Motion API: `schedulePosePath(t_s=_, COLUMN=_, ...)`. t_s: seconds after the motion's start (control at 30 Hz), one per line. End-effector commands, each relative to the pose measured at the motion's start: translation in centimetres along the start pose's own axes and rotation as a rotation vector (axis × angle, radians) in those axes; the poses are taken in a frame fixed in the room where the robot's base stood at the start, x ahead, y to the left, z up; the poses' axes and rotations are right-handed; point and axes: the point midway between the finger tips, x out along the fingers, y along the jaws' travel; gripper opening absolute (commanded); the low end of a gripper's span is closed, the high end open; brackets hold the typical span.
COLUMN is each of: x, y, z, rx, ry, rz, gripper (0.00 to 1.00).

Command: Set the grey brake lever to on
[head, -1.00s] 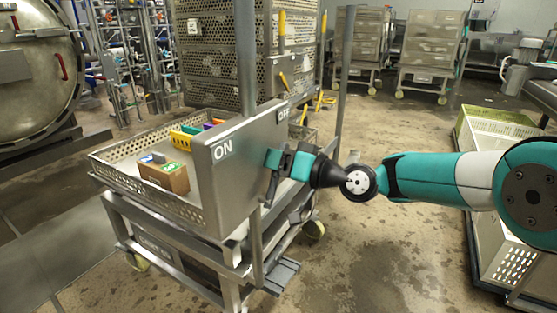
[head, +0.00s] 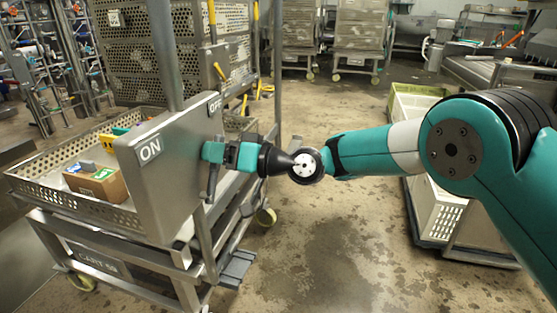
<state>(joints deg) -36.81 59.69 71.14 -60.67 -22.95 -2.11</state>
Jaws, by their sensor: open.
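The grey brake panel (head: 165,185) stands on the cart's near end, with an ON label (head: 150,148) at its left and an OFF label (head: 214,104) at its upper right. My gripper (head: 207,154) is open at the panel's face, between the two labels. A dark grey bar, apparently the brake lever (head: 212,184), shows just below and behind the gripper, pointing down. The gripper hides its upper part, so I cannot tell whether the fingers are around it or touching it.
The cart (head: 100,265) carries a perforated tray (head: 40,187) with a cardboard box (head: 97,185) of small packs. An upright post (head: 163,50) rises by the panel. A stack of crates (head: 440,215) stands at the right. Wet floor (head: 330,240) between is clear.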

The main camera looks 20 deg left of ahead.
Motion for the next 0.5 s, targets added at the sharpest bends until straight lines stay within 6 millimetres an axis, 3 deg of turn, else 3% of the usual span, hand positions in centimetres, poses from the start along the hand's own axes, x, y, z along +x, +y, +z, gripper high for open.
schedulePosePath(t_s=0.5, x=-12.6, y=0.1, z=-0.1, rx=0.004, ry=0.002, rz=0.005, gripper=0.51)
